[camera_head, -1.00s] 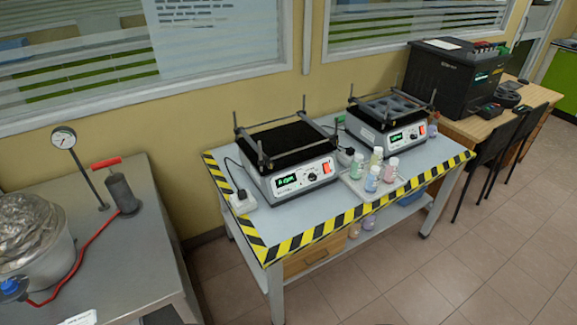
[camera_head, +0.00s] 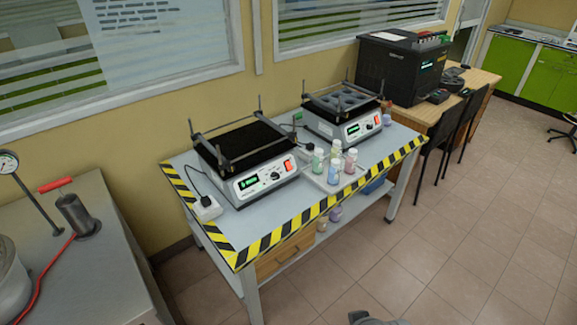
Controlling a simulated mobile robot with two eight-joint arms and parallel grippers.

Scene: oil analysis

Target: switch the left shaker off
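The left shaker (camera_head: 249,190) is a white and black box with a flat black platform and corner posts. It stands on the left half of the table (camera_head: 226,225) with yellow-black striped edges. Its front panel has a lit green display (camera_head: 248,183), a knob (camera_head: 274,175) and a red switch (camera_head: 289,165). The right shaker (camera_head: 350,129) stands behind it to the right, also with a lit green display and a red switch. A dark grey part at the bottom edge may be mine; neither gripper can be made out.
A tray (camera_head: 325,186) with several capped bottles sits right of the left shaker, near the front edge. A metal bench (camera_head: 75,262) stands at the left. Open tiled floor lies in front and right.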

